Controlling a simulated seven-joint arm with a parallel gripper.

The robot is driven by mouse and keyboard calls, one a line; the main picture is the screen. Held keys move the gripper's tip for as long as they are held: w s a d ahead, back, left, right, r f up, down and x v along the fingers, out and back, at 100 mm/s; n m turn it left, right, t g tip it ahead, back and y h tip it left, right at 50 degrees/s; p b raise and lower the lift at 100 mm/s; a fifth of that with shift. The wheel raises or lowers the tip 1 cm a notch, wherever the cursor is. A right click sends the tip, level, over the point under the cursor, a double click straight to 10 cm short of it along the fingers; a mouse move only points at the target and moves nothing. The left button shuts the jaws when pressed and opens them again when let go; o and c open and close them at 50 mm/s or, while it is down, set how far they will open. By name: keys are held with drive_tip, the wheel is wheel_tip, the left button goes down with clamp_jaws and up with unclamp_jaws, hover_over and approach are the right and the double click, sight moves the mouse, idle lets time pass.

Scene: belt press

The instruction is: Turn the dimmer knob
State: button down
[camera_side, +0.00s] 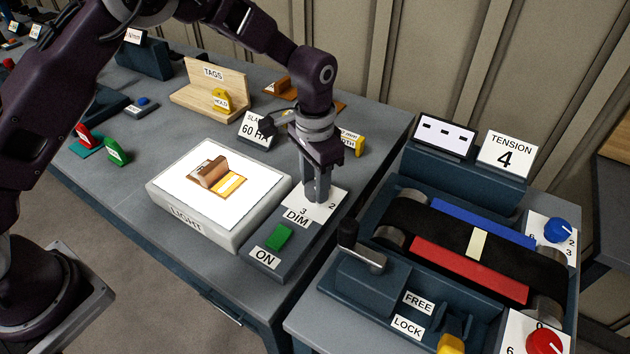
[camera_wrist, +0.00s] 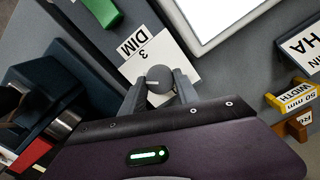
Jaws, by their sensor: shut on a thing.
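The dimmer knob (camera_wrist: 160,79) is a round grey knob with a pale pointer mark. It stands on a white dial plate (camera_wrist: 138,60) marked DIM, with the number 3 showing beside it. My gripper (camera_wrist: 159,88) has one finger on each side of the knob and is shut on it. In the side view my gripper (camera_side: 317,196) points straight down onto the dial plate (camera_side: 297,212), and its fingers hide the knob. The numbers 2 and 3 show on the plate there. The light box (camera_side: 236,238) beside it has a bright white top.
A green ON switch (camera_side: 279,237) sits in front of the dial plate. A brown and yellow block piece (camera_side: 215,175) lies on the light box. The belt press (camera_side: 400,225) with red and blue knobs stands to the right. A yellow width gauge (camera_wrist: 291,96) stands nearby.

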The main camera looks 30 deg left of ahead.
drive_tip(key=n, duration=0.4)
drive_tip(key=shift+n, duration=1.8)
drive_tip(key=c, duration=0.9)
unclamp_jaws()
wheel_tip(320, 180, up, 7)
drive_tip(key=shift+r, duration=0.1)
